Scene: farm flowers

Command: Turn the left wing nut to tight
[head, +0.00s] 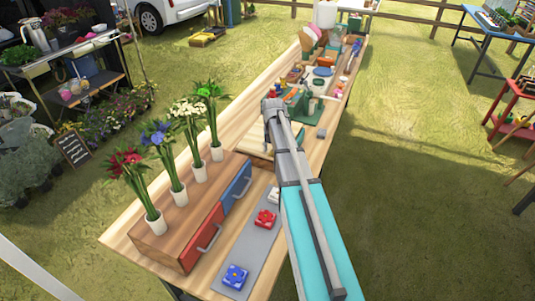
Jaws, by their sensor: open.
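I cannot make out a wing nut for certain in the head view. A green device (297,104) stands on the long wooden table just beyond the far end of my arm; its small parts are too small to tell. My arm reaches up the middle of the picture over the table and hides part of the tabletop there. My gripper's fingers cannot be seen.
Several flower vases (177,191) stand on a wooden drawer box at the left, with a red drawer front (203,240) and a blue drawer front (236,187). A grey strip (250,246) bears a red block (264,219) and a blue block (235,275). Grass lies right.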

